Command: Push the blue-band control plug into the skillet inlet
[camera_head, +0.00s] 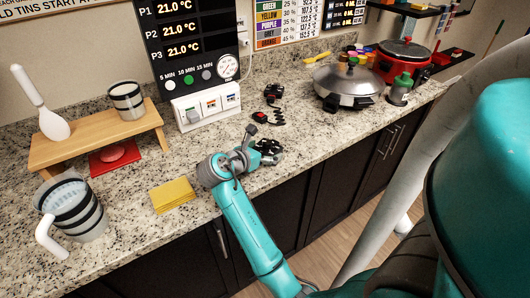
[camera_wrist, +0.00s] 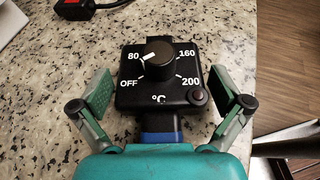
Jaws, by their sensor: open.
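The blue-band control plug (camera_wrist: 158,75) lies on the granite counter in the wrist view. It is a black box with a round dial marked OFF, 80, 160 and 200, and its blue band (camera_wrist: 158,139) faces my palm. My gripper (camera_wrist: 158,92) is open, with one finger on each side of the plug and a visible gap at both sides. In the head view my gripper (camera_head: 264,149) is low over the counter and mostly hides the plug. The lidded silver skillet (camera_head: 349,85) stands farther back to the right. I cannot make out its inlet clearly.
Another black device with a red part (camera_head: 261,117) and coiled cord lies between my gripper and the wall. The counter's front edge is close.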

